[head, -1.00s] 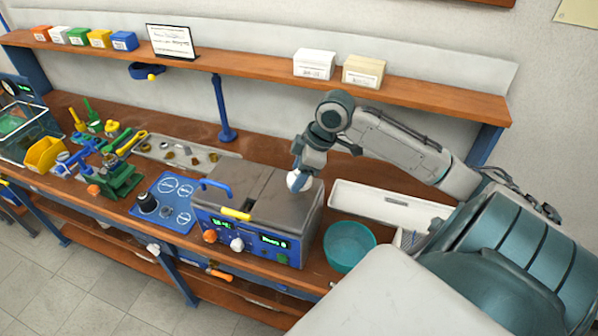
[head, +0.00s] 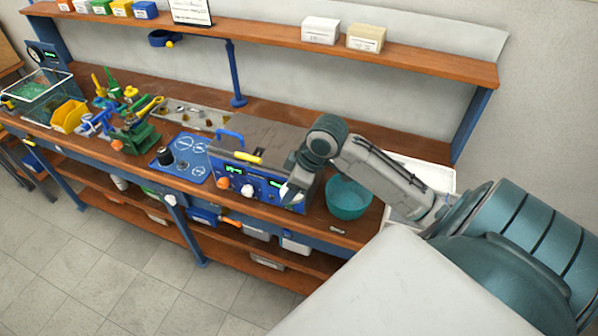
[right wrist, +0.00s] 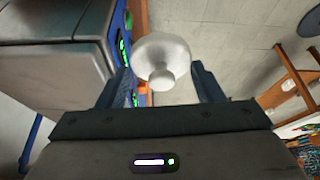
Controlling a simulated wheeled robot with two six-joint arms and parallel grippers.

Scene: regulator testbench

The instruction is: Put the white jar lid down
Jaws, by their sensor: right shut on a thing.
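The white jar lid (right wrist: 162,60), round with a knob, sits between the fingers of my right gripper (right wrist: 160,82) in the right wrist view. The gripper is shut on it. In the head view the lid (head: 290,192) shows as a small white shape under my right gripper (head: 291,184), partly hidden. It is held in front of the right front corner of the blue-fronted testbench unit (head: 262,186), left of the teal bowl (head: 348,198). My left gripper is not in view.
The wooden bench (head: 322,226) has a narrow bare strip along its front edge. A blue mat (head: 190,172) with a dark knob-shaped part lies left of the unit.

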